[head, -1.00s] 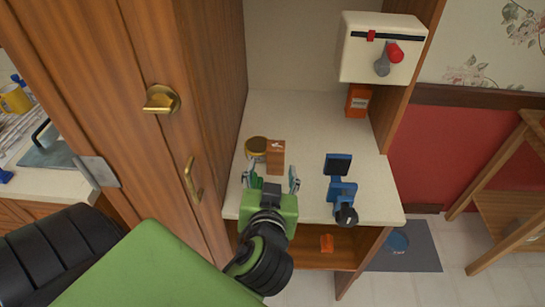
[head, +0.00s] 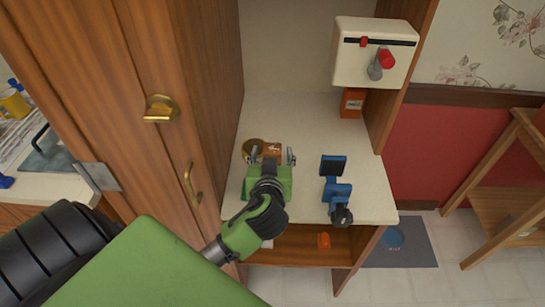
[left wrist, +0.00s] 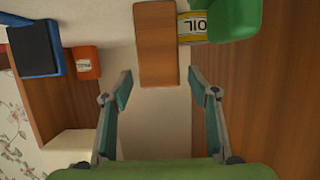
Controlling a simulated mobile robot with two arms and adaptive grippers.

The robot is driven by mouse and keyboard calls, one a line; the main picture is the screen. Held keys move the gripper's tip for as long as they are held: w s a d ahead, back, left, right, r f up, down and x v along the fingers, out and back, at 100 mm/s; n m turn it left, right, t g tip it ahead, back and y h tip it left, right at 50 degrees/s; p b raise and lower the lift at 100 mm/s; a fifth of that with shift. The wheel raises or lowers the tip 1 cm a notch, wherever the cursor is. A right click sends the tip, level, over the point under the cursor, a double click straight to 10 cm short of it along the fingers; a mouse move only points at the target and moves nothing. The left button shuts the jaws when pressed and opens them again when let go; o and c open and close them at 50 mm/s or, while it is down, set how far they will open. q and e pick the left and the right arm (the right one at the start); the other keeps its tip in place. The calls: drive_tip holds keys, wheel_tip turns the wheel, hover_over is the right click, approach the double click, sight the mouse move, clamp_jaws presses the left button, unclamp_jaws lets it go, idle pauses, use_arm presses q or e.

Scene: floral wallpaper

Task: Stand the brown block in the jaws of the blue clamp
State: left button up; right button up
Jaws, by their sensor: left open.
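The brown block (head: 272,148) stands on the pale shelf (head: 300,125), partly hidden by my left gripper in the head view. In the left wrist view the block (left wrist: 156,45) shows upside down, its near end between the fingertips. My left gripper (head: 272,156) is open. Its fingers (left wrist: 159,78) lie one on each side of the block, with a gap to it on both sides. The blue clamp (head: 336,188) stands on the shelf to the right, with a dark pad on its upper jaw. Part of it shows in the left wrist view (left wrist: 35,48). My right gripper is not in view.
A yellow oil can (head: 253,147) stands close to the block's left; a green rounded thing (left wrist: 235,18) is beside it. An orange box (head: 352,103) stands at the back right below a cream wall box (head: 372,55). Wooden cabinet walls flank the shelf.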

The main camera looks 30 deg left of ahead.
use_arm(q)
drive_tip(key=shift+x, duration=1.2)
drive_tip(key=c, duration=1.2)
drive_tip(key=shift+c, duration=0.8)
drive_tip(key=shift+r, duration=0.15)
